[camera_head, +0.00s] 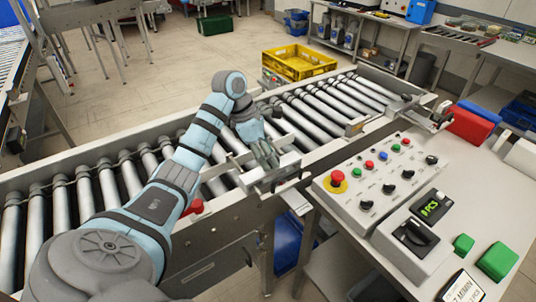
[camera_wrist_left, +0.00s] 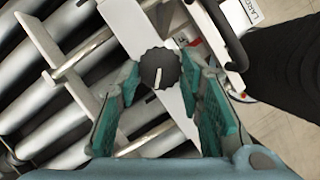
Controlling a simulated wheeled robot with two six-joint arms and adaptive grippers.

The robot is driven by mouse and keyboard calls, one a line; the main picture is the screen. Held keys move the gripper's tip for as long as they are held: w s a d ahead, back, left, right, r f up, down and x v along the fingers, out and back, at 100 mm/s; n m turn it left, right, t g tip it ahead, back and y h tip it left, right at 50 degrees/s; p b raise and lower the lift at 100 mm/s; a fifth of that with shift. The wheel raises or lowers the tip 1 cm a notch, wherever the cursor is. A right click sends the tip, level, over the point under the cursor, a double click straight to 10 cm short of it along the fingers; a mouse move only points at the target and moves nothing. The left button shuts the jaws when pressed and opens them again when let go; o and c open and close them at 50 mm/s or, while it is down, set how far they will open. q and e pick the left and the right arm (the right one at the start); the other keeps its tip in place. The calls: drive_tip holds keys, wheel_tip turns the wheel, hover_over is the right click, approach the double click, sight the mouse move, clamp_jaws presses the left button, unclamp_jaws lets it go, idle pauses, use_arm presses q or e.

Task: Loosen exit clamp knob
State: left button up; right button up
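The black round clamp knob (camera_wrist_left: 160,68) with a white pointer line sits on a pale bracket (camera_wrist_left: 132,22) in the left wrist view. My left gripper (camera_wrist_left: 159,80) is open, with its teal-padded fingertips on either side of the knob. A narrow gap seems to show beside the knob, so I cannot tell whether a finger touches it. In the head view, my left gripper (camera_head: 266,154) points down at the clamp bracket (camera_head: 272,176) on the near rail of the roller conveyor; the knob is hidden there. My right gripper is not in view.
The conveyor rollers (camera_head: 322,103) run under and beyond my arm. A control panel (camera_head: 345,200) with knobs and buttons stands on the table to the right. A yellow crate (camera_head: 298,62) is behind the conveyor. A black curved handle (camera_wrist_left: 226,35) is close to the right finger.

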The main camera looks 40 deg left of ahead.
use_arm(q)
drive_tip(key=shift+r+n, duration=0.1)
drive_tip(key=shift+n, duration=0.3)
drive_tip(key=shift+c, duration=0.3)
drive_tip(key=n+p, duration=0.1)
drive_tip(key=n+t+y+p, duration=0.1)
drive_tip(key=n, duration=0.1)
drive_tip(key=shift+s+d+n, duration=0.15)
drive_tip(key=shift+n, duration=0.15)
drive_tip(key=shift+d+n+t+y+p, duration=0.15)
drive_tip(key=shift+n+y+p, duration=0.3)
drive_tip(key=shift+n, duration=0.65)
drive_tip(key=shift+d+n+t+y+p, duration=0.1)
drive_tip(key=shift+n+t+y+p, duration=0.35)
drive_tip(key=shift+n, duration=0.65)
drive_tip(key=o, duration=1.2)
drive_tip(key=shift+c, duration=0.2)
drive_tip(key=v, duration=0.7)
drive_tip(key=shift+r, duration=0.3)
